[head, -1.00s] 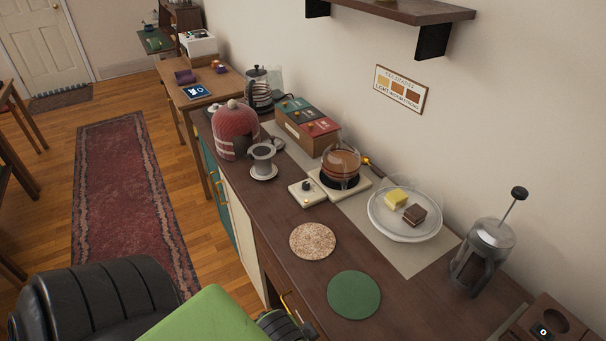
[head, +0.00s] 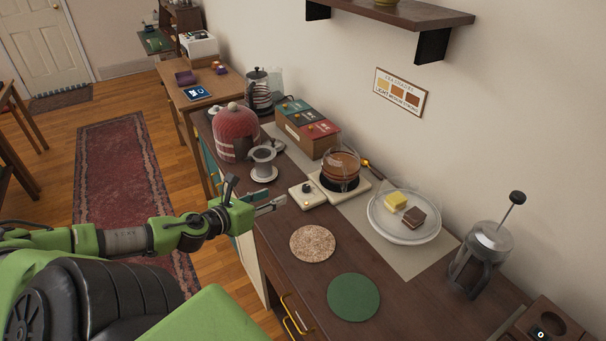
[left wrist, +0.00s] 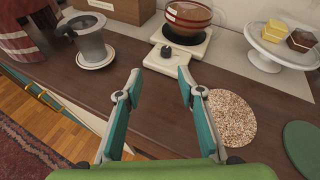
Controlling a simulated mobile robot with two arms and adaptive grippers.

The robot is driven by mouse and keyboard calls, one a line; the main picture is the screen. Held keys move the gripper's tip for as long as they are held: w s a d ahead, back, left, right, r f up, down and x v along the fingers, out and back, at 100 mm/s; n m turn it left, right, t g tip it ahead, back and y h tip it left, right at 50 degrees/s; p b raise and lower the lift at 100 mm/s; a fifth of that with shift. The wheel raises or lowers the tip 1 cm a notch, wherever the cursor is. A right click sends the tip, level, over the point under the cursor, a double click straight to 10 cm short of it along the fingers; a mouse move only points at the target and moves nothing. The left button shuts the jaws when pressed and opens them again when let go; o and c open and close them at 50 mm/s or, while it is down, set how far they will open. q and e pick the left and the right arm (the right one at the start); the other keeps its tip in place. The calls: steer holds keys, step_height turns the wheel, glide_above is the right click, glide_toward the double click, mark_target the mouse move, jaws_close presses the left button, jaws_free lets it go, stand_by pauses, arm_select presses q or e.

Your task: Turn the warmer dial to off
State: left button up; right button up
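The warmer dial (head: 306,188) is a small dark knob on a cream control block in front of the warmer plate (head: 347,192). It also shows in the left wrist view (left wrist: 166,51). A glass pot of brown tea (head: 341,167) stands on the warmer. My left gripper (head: 279,203) is over the counter's front edge, short of the dial and apart from it. In the left wrist view its two fingers (left wrist: 158,86) are spread wide with nothing between them, and the dial lies beyond the gap. My right gripper is not in view.
A metal cup on a saucer (head: 263,173) stands left of the dial. A cork mat (head: 312,242) and a green mat (head: 353,296) lie flat nearby. A covered cake plate (head: 404,226) and a French press (head: 480,257) are to the right.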

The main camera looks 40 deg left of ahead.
arm_select(q)
steer(key=shift+w+d+m+h, duration=0.2)
steer(key=shift+w+m+h, duration=0.25)
steer(key=shift+m, duration=0.75)
steer(key=shift+w, duration=0.25)
steer(key=b, duration=0.4)
glide_toward(306, 186)
steer(key=shift+w+f, duration=0.25)
steer(key=shift+w, duration=0.35)
steer(key=shift+b+x, duration=0.55)
steer(key=shift+x, duration=0.4)
steer(key=shift+w+a+f, duration=0.1)
steer(key=shift+w+a, duration=0.1)
steer(key=shift+w, duration=0.2)
steer(key=shift+b+x, duration=0.3)
steer(key=shift+x, duration=0.65)
steer(key=shift+w+f, duration=0.2)
steer(key=shift+w, duration=0.25)
steer(key=shift+p+x, duration=0.35)
steer(key=shift+x, duration=0.45)
steer(key=shift+d, duration=0.1)
